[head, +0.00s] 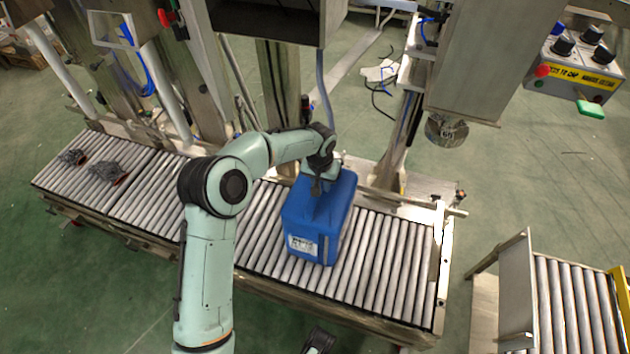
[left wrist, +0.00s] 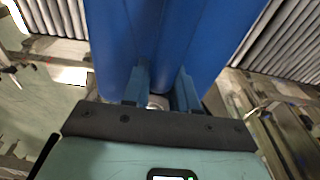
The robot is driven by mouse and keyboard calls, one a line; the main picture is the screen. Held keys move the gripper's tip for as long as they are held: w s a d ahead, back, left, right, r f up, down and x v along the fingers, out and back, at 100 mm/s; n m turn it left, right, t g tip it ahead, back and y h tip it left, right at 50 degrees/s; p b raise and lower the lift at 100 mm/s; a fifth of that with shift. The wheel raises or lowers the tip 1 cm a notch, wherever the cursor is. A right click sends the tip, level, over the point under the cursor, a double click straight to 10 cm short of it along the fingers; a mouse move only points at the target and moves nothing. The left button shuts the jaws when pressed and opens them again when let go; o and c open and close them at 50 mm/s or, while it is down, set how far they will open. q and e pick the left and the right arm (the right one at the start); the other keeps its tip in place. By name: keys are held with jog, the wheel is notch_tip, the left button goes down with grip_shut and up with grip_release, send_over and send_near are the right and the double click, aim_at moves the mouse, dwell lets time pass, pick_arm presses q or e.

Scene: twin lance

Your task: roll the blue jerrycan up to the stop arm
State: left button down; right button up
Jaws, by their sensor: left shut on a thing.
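The blue jerrycan (head: 318,222) stands upright on the roller conveyor (head: 385,265), right of its middle, with a white label on its near side. My left gripper (head: 317,184) reaches over the jerrycan from above and is shut on its top, by the handle. In the left wrist view the blue body (left wrist: 190,35) fills the middle, and the fingers of my left gripper (left wrist: 162,88) are against it. The grip itself is partly hidden by the wrist in the head view. A thin metal rod (head: 410,203) runs along the conveyor's far right side; I cannot tell whether it is the stop arm. A dark tip, probably my right gripper (head: 320,341), shows at the bottom edge.
The rollers between the jerrycan and the conveyor's right end plate (head: 443,262) are clear. Two dark wiry heaps (head: 107,172) lie on the left rollers. A separate roller section (head: 570,305) stands at the right. A control box (head: 575,65) with knobs is at top right.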

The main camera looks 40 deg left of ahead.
pick_arm(q)
jog(key=shift+w+d+f+b, duration=0.15)
jog(key=shift+w+d, duration=0.25)
jog(key=shift+d, duration=0.85)
jog(key=shift+w+d+r+b, duration=0.1)
jog(key=shift+w+d+b, duration=0.3)
jog(key=shift+d, duration=0.85)
jog(key=shift+w+d+f+b, duration=0.1)
jog(key=shift+w+d, duration=0.35)
jog(key=shift+d, duration=0.8)
jog(key=w+d, duration=0.2)
jog(key=d, duration=0.6)
jog(key=shift+w, duration=0.25)
jog(key=shift+d+f, duration=0.1)
